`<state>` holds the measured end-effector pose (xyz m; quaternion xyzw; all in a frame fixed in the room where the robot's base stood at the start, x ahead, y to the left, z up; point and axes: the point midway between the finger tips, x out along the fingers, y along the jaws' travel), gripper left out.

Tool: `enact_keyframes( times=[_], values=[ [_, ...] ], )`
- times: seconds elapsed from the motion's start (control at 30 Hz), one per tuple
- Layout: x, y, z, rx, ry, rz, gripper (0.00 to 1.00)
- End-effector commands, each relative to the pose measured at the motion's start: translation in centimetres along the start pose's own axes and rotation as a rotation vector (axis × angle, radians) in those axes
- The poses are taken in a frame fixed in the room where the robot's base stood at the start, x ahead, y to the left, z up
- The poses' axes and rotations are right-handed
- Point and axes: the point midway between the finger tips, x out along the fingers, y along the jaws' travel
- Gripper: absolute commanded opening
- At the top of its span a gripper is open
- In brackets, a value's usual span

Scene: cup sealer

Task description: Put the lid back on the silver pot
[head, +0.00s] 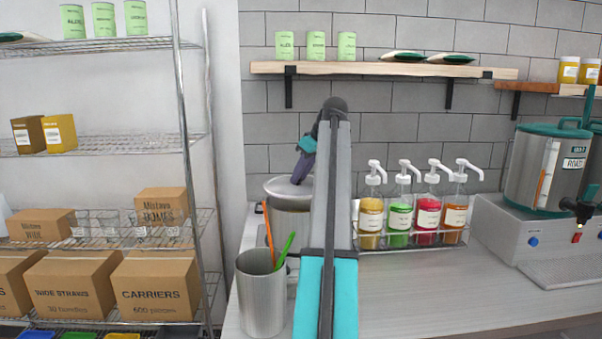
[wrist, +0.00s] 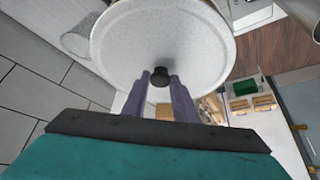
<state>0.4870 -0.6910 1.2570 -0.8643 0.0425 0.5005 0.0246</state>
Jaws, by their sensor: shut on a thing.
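The silver pot (head: 291,222) stands on the counter behind the metal utensil cup, partly hidden by my arm. The round grey lid (head: 284,187) is at the top of the pot, and its right side is hidden. I cannot tell whether it rests on the rim or hangs just above it. My gripper (head: 302,168) points down at the lid from above. In the wrist view, the lid (wrist: 165,35) fills the upper middle, and my gripper (wrist: 161,88) is shut on its black knob (wrist: 160,77). The pot is hidden under the lid there.
The metal cup (head: 261,300) with an orange and a green utensil stands close in front of the pot. The counter (head: 430,290) in front of the bottles is clear. A wire shelf (head: 110,240) stands left.

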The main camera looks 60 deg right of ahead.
Motion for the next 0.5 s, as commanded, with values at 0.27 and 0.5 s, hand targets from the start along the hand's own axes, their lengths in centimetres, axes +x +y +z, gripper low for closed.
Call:
enact_keyframes(
  times=[0.27,0.5],
  values=[
    [1.6,-0.1,0.9,-0.001,0.0,0.0,0.0],
    [2.5,0.0,1.4,-0.001,0.0,0.0,0.0]
  ],
)
